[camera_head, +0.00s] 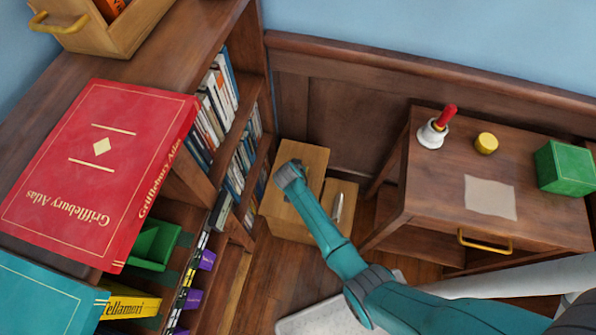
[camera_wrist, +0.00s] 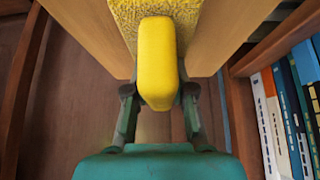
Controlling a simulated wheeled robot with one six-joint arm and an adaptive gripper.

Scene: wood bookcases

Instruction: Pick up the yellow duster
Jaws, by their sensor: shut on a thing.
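The yellow duster shows in the wrist view, with a smooth yellow block-shaped part (camera_wrist: 157,60) towards me and a fuzzy, textured yellow part (camera_wrist: 125,15) beyond it. My gripper (camera_wrist: 159,98) is shut on the smooth part, one finger on each side. Light wood panels stand close on both sides of the fuzzy part; I cannot tell whether they touch it. In the head view my teal arm reaches down to the light wood stepped box (camera_head: 308,160) beside the bookcase. The duster and the fingertips are hidden there.
The bookcase with books (camera_head: 215,100) stands close at the left; books (camera_wrist: 280,120) also show right in the wrist view. A red atlas (camera_head: 100,170) lies in front.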

